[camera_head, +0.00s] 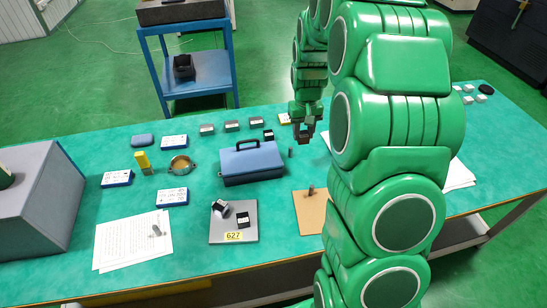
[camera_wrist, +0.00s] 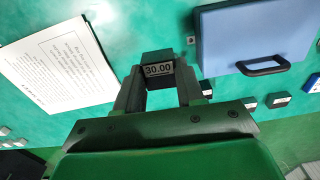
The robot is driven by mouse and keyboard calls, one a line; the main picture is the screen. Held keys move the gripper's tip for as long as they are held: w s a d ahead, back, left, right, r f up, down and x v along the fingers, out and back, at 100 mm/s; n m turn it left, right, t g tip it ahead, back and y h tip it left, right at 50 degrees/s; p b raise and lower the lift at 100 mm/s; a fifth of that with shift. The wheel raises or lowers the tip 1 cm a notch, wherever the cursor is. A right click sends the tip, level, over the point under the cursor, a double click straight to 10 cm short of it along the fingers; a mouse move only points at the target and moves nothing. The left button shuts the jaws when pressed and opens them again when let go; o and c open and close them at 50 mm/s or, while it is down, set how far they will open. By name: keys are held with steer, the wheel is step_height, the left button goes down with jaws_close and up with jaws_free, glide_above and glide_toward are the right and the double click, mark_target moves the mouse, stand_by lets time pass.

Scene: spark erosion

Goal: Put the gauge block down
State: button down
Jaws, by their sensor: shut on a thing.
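The gauge block (camera_wrist: 157,70), a dark block with a white label reading 30.00, sits between the two fingertips of my gripper (camera_wrist: 158,85) in the wrist view. The fingers are shut on it, one on each side, and the label faces the camera. In the head view my gripper (camera_head: 303,134) points down over the far part of the green table, right of the blue case. The held block is too small there to tell from the dark fingers. Whether it touches the table cannot be told.
The blue case (camera_head: 252,162), also in the wrist view (camera_wrist: 255,35), stands left of my gripper. Several small grey blocks (camera_head: 231,125) line the far edge. A grey plate labelled 627 (camera_head: 232,232) and a brown board (camera_head: 309,215) lie nearer. White paper sheets (camera_head: 460,176) lie right.

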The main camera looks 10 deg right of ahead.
steer(key=s+a, duration=0.1)
steer(key=a, duration=0.2)
steer(key=s+a, duration=0.1)
steer(key=a, duration=0.5)
steer(key=shift+s+a+f, duration=0.25)
steer(key=shift+s+f, duration=0.1)
steer(key=shift+s, duration=0.05)
steer(key=s+a, duration=0.5)
steer(key=a, duration=0.3)
glide_toward(225, 226)
steer(key=shift+f, duration=2.75)
steer(key=shift+f, duration=0.15)
steer(key=c, duration=1)
jaws_free()
